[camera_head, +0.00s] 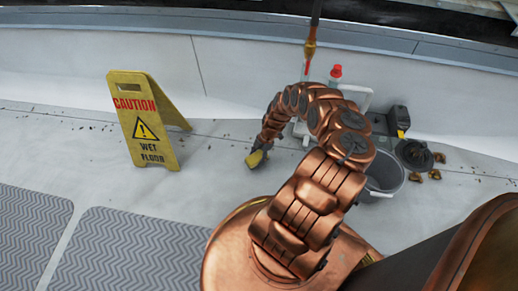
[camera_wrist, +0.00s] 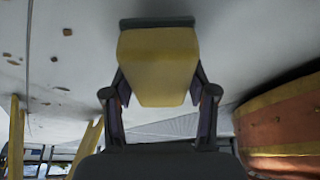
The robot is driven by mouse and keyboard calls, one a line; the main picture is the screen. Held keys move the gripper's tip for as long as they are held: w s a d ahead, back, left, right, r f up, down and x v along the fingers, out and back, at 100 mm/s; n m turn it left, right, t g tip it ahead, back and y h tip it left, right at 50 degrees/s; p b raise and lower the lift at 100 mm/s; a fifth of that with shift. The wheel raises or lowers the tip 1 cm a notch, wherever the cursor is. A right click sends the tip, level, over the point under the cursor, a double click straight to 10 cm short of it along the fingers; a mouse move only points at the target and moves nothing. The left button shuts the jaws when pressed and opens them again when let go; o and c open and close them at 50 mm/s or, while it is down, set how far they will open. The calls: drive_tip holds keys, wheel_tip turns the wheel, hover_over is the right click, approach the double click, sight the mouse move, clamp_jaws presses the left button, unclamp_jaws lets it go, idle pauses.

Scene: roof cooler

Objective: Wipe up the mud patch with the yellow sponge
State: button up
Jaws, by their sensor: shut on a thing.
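My gripper (camera_head: 262,147) is shut on the yellow sponge (camera_head: 255,159), low over the pale floor, to the right of the caution sign. In the wrist view the sponge (camera_wrist: 158,65) sits between the two dark fingers of my gripper (camera_wrist: 159,98). I cannot tell whether the sponge touches the floor. No clear mud patch shows in either view. Small dark specks (camera_wrist: 67,32) lie on the pale surface in the wrist view; my gripper and arm hide some of the floor.
A yellow wet-floor sign (camera_head: 143,122) stands left of my gripper. A grey bucket (camera_head: 384,178), a red-capped bottle (camera_head: 335,74) and brownish lumps (camera_head: 435,174) are at right, partly behind my arm. Grey ridged mats (camera_head: 130,250) lie in front. Floor between sign and gripper is clear.

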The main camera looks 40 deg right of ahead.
drive_tip(key=shift+r+p, duration=2)
drive_tip(key=shift+r, duration=0.05)
drive_tip(key=shift+d, duration=0.1)
